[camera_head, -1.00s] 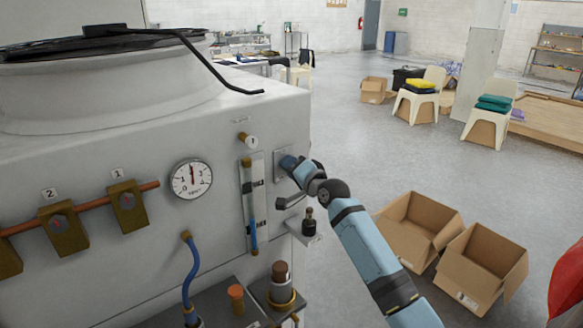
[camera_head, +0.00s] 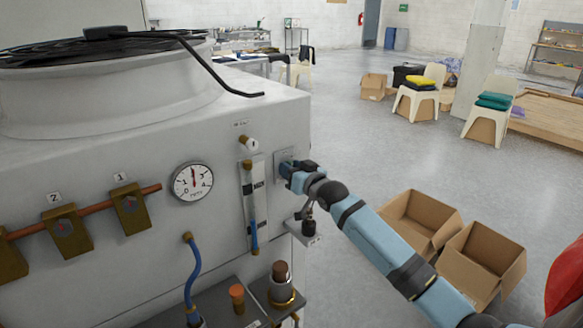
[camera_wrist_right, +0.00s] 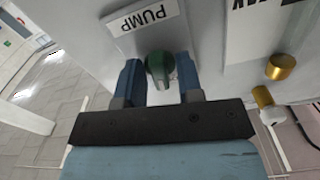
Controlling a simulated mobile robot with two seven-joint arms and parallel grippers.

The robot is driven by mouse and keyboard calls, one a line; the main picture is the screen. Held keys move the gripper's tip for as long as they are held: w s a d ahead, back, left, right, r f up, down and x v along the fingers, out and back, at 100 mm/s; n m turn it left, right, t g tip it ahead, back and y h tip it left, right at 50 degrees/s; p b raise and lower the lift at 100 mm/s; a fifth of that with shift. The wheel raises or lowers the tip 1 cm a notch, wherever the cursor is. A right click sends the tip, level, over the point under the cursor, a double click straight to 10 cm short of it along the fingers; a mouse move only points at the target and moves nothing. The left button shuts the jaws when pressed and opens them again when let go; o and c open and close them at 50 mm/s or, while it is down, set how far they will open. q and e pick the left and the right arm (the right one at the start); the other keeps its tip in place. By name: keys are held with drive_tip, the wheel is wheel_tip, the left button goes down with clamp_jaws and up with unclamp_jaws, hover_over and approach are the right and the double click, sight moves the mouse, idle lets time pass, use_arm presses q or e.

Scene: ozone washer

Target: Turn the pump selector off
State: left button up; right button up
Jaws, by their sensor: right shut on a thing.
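The pump selector is a green knob (camera_wrist_right: 160,70) under a white PUMP label (camera_wrist_right: 144,18) in the right wrist view. My right gripper (camera_wrist_right: 160,82) has its two blue fingers on either side of the knob and is shut on it. In the head view my right gripper (camera_head: 288,168) is at the selector's plate (camera_head: 283,155) on the washer's front, near the right corner, and hides the knob. My left gripper is not in view.
A round gauge (camera_head: 192,181), a sight tube (camera_head: 253,205) and brass valves (camera_head: 131,207) are on the washer's front, left of my gripper. Open cardboard boxes (camera_head: 482,262) lie on the floor at right.

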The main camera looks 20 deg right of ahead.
drive_tip(key=shift+n, duration=0.8)
drive_tip(key=o, duration=0.6)
drive_tip(key=v, duration=1.3)
drive_tip(key=shift+s+d+b, duration=0.1)
drive_tip(key=shift+s+b, duration=0.3)
